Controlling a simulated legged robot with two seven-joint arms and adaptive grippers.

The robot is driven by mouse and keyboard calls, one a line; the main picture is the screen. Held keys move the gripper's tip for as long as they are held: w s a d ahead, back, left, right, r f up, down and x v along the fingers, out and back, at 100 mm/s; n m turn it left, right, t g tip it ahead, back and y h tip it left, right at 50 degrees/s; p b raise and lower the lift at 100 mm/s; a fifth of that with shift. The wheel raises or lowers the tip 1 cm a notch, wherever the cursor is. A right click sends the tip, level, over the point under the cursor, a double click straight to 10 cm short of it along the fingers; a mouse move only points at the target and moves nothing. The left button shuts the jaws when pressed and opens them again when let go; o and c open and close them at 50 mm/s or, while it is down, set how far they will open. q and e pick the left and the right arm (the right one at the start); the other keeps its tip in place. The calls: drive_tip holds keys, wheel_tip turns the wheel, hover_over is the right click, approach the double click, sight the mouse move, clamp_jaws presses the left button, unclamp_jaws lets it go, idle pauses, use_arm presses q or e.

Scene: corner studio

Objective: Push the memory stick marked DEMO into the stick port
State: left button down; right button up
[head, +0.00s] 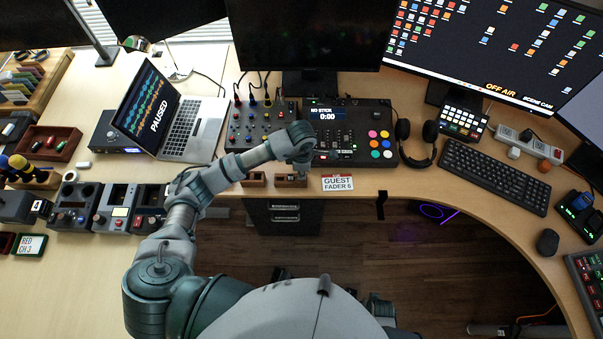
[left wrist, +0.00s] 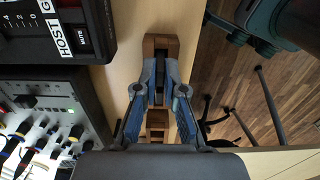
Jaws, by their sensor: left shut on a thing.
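My left gripper (head: 297,166) reaches over the front edge of the desk, above the right-hand small wooden holder (head: 291,183). In the left wrist view its fingers (left wrist: 160,92) are closed on a narrow dark thing, probably a memory stick (left wrist: 159,78); its marking cannot be read. The wooden holder (left wrist: 160,42) shows beyond and around the fingertips. I cannot tell whether the stick is still seated in it. The console (head: 350,125) behind has a display (head: 327,113) reading NO STICK and 0:00. The stick port cannot be made out. My right gripper is not in view.
A second wooden holder (head: 254,180) stands just left. A GUEST FADER 6 card (head: 338,183) lies to the right. A mixer (head: 252,124) with upright plugs and cables, a laptop (head: 183,127) and headphones (head: 416,140) stand close around. The open floor lies in front of the desk edge.

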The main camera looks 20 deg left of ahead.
use_arm(q)
wheel_tip(320, 180, up, 2)
drive_tip(key=shift+r, duration=0.2)
drive_tip(key=shift+s+d+r, duration=0.2)
drive_tip(key=shift+s+d, duration=0.2)
drive_tip(key=shift+s, duration=0.05)
drive_tip(key=s+d+r, duration=0.1)
drive_tip(key=s+d, duration=0.8)
drive_tip(key=s, duration=0.2)
drive_tip(key=shift+s+r, duration=0.2)
drive_tip(key=shift+s, duration=0.15)
drive_tip(key=w+a+r+m, duration=0.3)
drive_tip(key=w+a+m, duration=0.2)
drive_tip(key=a+m, duration=0.3)
drive_tip(key=w+a+r+m, duration=0.3)
drive_tip(key=w+a+m, duration=0.3)
drive_tip(key=m, duration=0.7)
drive_tip(key=shift+w+a+r, duration=0.3)
drive_tip(key=shift+a+r, duration=0.1)
drive_tip(key=shift+a, duration=0.5)
drive_tip(key=shift+d, duration=0.15)
